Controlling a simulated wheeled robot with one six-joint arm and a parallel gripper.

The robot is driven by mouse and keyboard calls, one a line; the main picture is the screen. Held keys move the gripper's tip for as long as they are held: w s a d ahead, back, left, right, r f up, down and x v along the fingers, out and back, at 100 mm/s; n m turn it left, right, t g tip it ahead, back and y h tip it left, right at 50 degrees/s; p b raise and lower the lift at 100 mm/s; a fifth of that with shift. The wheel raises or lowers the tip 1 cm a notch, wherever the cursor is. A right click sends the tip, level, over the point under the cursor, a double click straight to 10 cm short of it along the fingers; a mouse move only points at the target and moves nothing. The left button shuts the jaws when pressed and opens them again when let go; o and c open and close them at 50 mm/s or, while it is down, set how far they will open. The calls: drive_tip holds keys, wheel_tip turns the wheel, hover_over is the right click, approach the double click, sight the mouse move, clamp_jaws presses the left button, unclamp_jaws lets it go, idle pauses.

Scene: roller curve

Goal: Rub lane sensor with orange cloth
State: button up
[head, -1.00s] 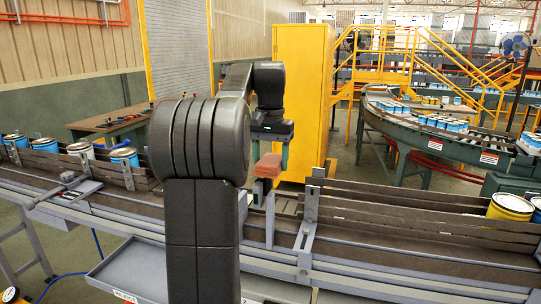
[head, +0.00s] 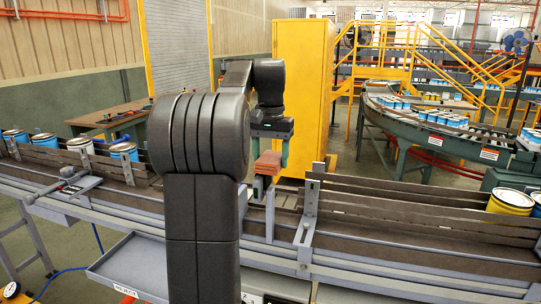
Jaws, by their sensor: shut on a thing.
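My gripper (head: 270,155) hangs over the conveyor near the middle of the head view, fingers pointing down. It is shut on a folded orange cloth (head: 267,164), which shows as an orange-brown block between the greenish fingers. The cloth is next to the top of a grey upright bracket (head: 270,212); I cannot tell whether they touch. I cannot make out for sure which part is the lane sensor. My own arm hides part of the conveyor left of the cloth.
The conveyor (head: 420,245) has rails on both sides of a gap. Several paint cans (head: 125,151) stand at left, and a yellow can (head: 510,201) at right. A grey tray (head: 128,268) hangs in front. A yellow cabinet (head: 302,95) stands behind my gripper.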

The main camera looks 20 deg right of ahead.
drive_tip(key=shift+f, duration=0.65)
drive_tip(key=shift+w+a+r, duration=0.1)
drive_tip(key=shift+w+a, duration=0.2)
drive_tip(key=shift+a, duration=0.1)
drive_tip(key=shift+w+a, duration=0.9)
drive_tip(key=shift+a, duration=0.3)
drive_tip(key=shift+s+d+f, duration=0.25)
drive_tip(key=shift+s+d, duration=0.4)
drive_tip(key=shift+d, duration=0.15)
drive_tip(key=shift+s+d+f, duration=0.2)
drive_tip(key=shift+s+d, duration=0.4)
drive_tip(key=shift+d, duration=0.15)
